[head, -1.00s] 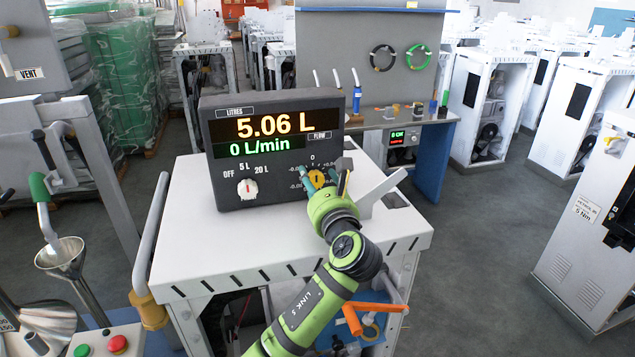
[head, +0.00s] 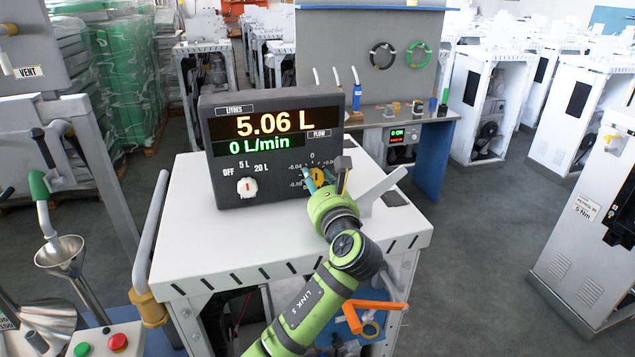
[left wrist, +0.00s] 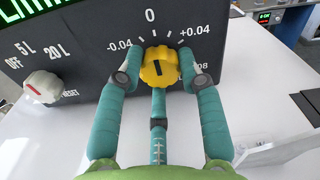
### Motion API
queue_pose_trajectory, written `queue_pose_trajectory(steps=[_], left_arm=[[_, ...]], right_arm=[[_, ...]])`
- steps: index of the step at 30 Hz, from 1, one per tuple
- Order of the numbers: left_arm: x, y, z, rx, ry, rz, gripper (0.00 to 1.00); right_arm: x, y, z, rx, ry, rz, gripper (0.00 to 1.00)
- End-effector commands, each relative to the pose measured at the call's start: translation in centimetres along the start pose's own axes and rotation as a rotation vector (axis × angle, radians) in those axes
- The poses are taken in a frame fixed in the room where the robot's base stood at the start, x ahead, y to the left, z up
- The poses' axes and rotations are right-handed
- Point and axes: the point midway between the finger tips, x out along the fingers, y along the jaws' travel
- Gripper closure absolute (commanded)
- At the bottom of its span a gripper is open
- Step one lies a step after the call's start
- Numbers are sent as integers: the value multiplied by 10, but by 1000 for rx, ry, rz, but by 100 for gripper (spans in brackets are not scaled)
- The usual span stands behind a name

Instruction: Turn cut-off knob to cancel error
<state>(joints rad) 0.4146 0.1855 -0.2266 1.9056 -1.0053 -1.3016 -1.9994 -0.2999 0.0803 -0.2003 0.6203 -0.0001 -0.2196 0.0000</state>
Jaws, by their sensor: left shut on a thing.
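The dark meter box (head: 275,185) stands on a white cabinet; its display (head: 268,125) reads 5.06 L and 0 L/min. A white knob with a red mark (head: 247,187) sits at its lower left, under the labels OFF, 5 L and 20 L. The white knob also shows in the left wrist view (left wrist: 42,87), with RESET printed beside it. A yellow knob (left wrist: 160,67) with a black bar sits under a scale from -0.04 to +0.04. My left gripper (head: 324,178) is shut on this yellow knob, one teal finger on each side. The white knob is untouched.
The white cabinet top (head: 190,250) is clear left of my arm. A grey slanted plate (head: 383,187) rises right of the gripper. A metal funnel (head: 60,252) and a red button (head: 118,342) are at the left. A bench (head: 435,116) with small parts stands behind.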

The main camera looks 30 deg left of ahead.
Motion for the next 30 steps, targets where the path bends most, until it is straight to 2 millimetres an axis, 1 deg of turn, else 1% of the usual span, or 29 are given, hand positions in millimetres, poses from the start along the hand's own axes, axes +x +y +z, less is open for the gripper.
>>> queue_pose_trajectory(steps=[1,6,11,20,30], left_arm=[[1,-1,5,-11,-11,-2,95],[0,-1,5,-59,-11,-2,95],[0,-1,6,-158,-12,-4,95],[1,0,5,-434,-13,-4,95],[1,2,4,-759,-14,-6,95]], right_arm=[[0,0,0,0,1,0,60],[-1,0,-1,0,1,0,60],[-2,0,-1,0,2,0,60],[1,0,-1,1,1,0,60],[12,0,1,1,0,0,60]])
